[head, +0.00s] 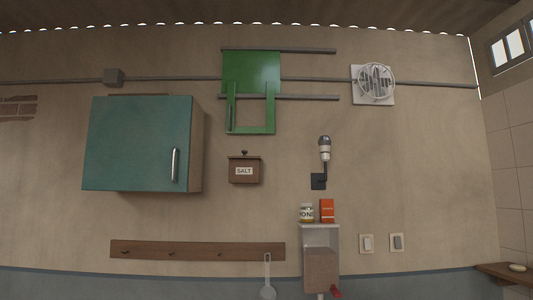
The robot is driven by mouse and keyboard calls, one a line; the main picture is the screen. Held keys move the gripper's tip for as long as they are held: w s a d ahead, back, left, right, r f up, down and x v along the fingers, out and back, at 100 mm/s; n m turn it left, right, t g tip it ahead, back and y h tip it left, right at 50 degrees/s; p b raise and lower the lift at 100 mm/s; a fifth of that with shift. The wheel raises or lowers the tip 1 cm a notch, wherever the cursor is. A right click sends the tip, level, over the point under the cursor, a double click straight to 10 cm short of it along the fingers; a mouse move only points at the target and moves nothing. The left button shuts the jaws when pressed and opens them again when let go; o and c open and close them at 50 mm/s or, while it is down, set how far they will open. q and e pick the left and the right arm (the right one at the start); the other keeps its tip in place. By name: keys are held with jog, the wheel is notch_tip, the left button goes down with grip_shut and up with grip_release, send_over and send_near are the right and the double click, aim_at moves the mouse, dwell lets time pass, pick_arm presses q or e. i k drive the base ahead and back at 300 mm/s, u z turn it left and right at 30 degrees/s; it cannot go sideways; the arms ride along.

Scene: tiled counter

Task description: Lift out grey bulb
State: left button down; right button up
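The grey bulb (324,141) points upward at the top of a wall lamp, right of centre in the head view. Its lower end sits in a pale socket (324,155) on a dark bent arm. The arm comes from a black square wall plate (318,181). How the bulb is held inside the socket is hidden. Neither of my grippers shows in this view, and nothing touches the bulb.
Below the lamp, a jar (306,213) and an orange box (327,211) stand on a small white wall unit (320,229). A salt box (244,171) and teal cabinet (138,143) hang left. Two switches (367,244) (396,243) are lower right. Space around the bulb is clear.

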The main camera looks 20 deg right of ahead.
aim_at(324, 142)
jog(key=u, duration=0.4)
jog(key=i, duration=0.8)
jog(key=z, duration=0.6)
jog(key=i, duration=0.6)
jog(key=z, duration=0.6)
